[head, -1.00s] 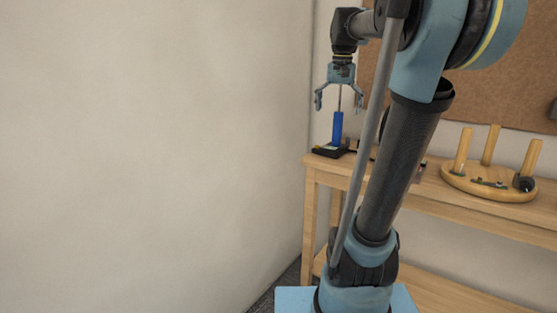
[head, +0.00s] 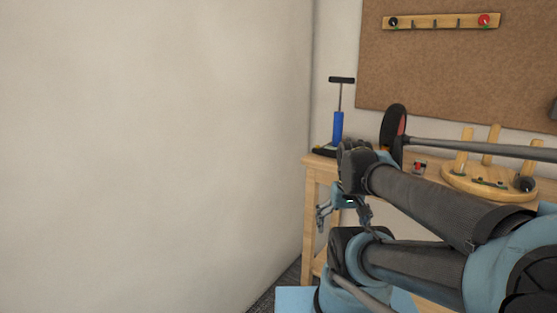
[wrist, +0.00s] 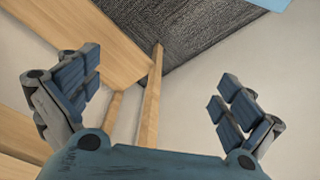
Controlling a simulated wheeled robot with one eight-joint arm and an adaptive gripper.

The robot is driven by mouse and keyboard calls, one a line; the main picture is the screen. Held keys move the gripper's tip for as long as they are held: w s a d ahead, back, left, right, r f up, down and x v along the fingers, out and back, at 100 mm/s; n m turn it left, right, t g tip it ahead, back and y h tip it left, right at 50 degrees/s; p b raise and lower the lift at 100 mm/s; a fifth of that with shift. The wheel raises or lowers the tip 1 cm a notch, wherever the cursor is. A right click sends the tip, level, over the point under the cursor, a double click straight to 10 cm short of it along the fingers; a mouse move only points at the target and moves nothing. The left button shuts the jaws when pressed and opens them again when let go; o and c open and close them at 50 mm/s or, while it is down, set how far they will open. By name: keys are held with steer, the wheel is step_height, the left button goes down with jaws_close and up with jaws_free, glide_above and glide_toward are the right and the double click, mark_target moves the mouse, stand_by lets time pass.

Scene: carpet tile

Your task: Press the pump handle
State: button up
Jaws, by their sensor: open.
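The pump stands upright at the left end of the wooden table in the head view. It has a blue barrel (head: 337,127), a thin metal rod and a black T-shaped handle (head: 341,79). The handle is raised well above the barrel. My gripper (head: 342,218) hangs below and in front of the table top, lower than the pump and apart from it. In the wrist view my gripper (wrist: 165,100) has its two fingers spread wide with nothing between them. The pump does not show in the wrist view.
The wooden table (head: 311,172) stands against the wall, with its legs below my wrist camera. A round wooden stand with pegs (head: 465,188), a black and red wheel (head: 394,128) and a small red-topped item (head: 419,167) are to the right. A plain wall (head: 150,150) closes the left side.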

steer(key=shift+s+f, duration=0.3)
steer(key=shift+f, duration=0.15)
steer(key=c, duration=0.9)
steer(key=shift+w+r, duration=0.15)
steer(key=shift+r, duration=0.05)
steer(key=c, duration=0.5)
steer(key=w+r, duration=0.1)
steer(key=r, duration=0.1)
steer(key=w+r, duration=0.2)
steer(key=r, duration=0.1)
steer(key=shift+d+r, duration=0.1)
steer(key=shift+r, duration=0.2)
jaws_close()
steer(key=w+d+r+m, duration=0.2)
steer(key=w+r, duration=1.1)
steer(key=r, duration=0.4)
steer(key=w+d+r+m, duration=0.1)
steer(key=w+r+m, duration=0.2)
steer(key=w+r, duration=1)
steer(key=w+d+r+m+h, duration=0.1)
steer(key=w+d+r+m, duration=0.1)
steer(key=w+r, duration=1.1)
steer(key=shift+w+d+r+g, duration=0.3)
steer(key=shift+r+g, duration=0.1)
steer(key=shift+r, duration=4.2)
